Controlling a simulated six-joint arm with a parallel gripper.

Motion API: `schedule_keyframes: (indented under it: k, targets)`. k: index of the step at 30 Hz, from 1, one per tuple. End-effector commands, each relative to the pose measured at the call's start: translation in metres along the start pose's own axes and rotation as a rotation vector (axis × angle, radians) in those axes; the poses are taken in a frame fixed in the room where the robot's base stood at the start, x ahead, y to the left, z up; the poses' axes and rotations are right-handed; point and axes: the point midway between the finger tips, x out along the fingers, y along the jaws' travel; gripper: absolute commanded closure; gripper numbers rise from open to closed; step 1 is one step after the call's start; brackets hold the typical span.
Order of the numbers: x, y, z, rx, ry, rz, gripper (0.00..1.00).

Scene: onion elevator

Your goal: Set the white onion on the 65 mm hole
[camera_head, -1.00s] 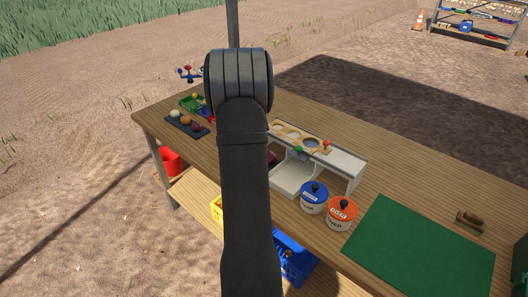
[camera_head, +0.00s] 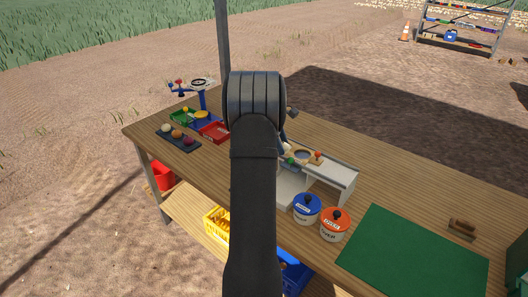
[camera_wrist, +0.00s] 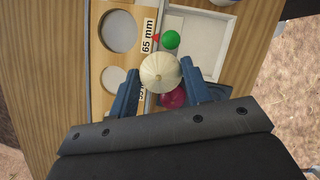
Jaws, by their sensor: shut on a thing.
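In the wrist view, my gripper (camera_wrist: 160,70) is shut on the white onion (camera_wrist: 159,73), a pale ribbed bulb between its two blue fingers. The onion is over the sorting board, just right of the hole strip; its height above the board is hard to judge. The 65 mm hole (camera_wrist: 118,31) is the round opening at the upper left, beside the "65 mm" label (camera_wrist: 148,36), and looks empty. In the head view, my arm hides the held onion and most of the gripper.
A smaller hole (camera_wrist: 115,79) lies below the 65 mm one. A green ball (camera_wrist: 170,40) and a dark red onion (camera_wrist: 174,98) are close to the held onion. Blue (camera_head: 307,207) and orange (camera_head: 335,225) lidded pots stand in front of the elevator. A dark tray (camera_head: 188,147) holds more onions.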

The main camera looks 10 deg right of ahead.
Motion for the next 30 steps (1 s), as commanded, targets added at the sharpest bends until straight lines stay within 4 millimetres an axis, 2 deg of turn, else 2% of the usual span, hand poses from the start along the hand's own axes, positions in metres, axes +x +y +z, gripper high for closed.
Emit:
schedule_keyframes:
  k: [1, 6, 12, 20, 30]
  targets:
    - [0.001, 0.009, 0.011, -0.056, 0.000, 0.026, 0.79]
    - [0.004, 0.033, 0.041, -0.248, -0.002, 0.103, 0.79]
    - [0.005, 0.050, 0.063, -0.391, -0.007, 0.162, 0.79]
    - [0.011, 0.054, 0.067, -0.437, -0.010, 0.178, 0.79]
    - [0.040, 0.054, 0.055, -0.436, -0.010, 0.178, 0.79]
